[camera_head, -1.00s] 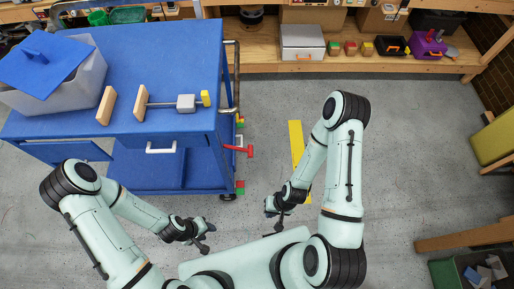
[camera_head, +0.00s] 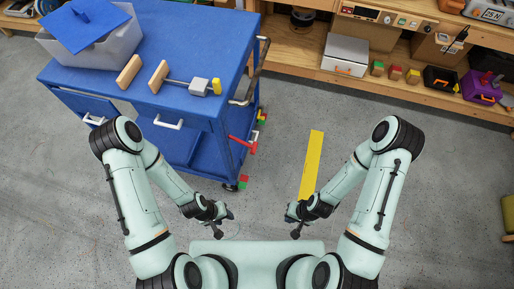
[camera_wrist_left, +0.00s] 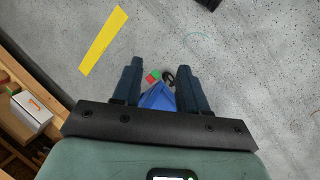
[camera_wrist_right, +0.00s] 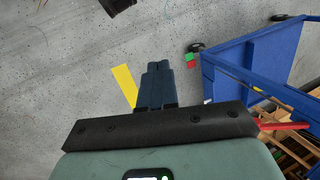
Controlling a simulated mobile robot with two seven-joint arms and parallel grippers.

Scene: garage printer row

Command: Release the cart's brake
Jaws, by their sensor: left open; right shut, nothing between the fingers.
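The blue cart (camera_head: 196,104) stands at the upper left of the head view. A red lever (camera_head: 243,143) sticks out from its right side, and it also shows at the right edge of the right wrist view (camera_wrist_right: 283,126). A red and green block (camera_head: 243,181) sits by the wheel at the near corner. My left gripper (camera_head: 229,213) is open and empty over the floor, below the cart's near corner. In the left wrist view the cart's corner (camera_wrist_left: 158,98) shows beyond its fingers. My right gripper (camera_head: 290,213) is shut, empty, and apart from the cart.
A grey bin (camera_head: 100,45) with a blue lid and a wooden-jawed clamp (camera_head: 188,87) are on the cart top. A yellow floor strip (camera_head: 312,165) lies right of the cart. A wooden shelf (camera_head: 405,90) with boxes runs along the back. Floor between is clear.

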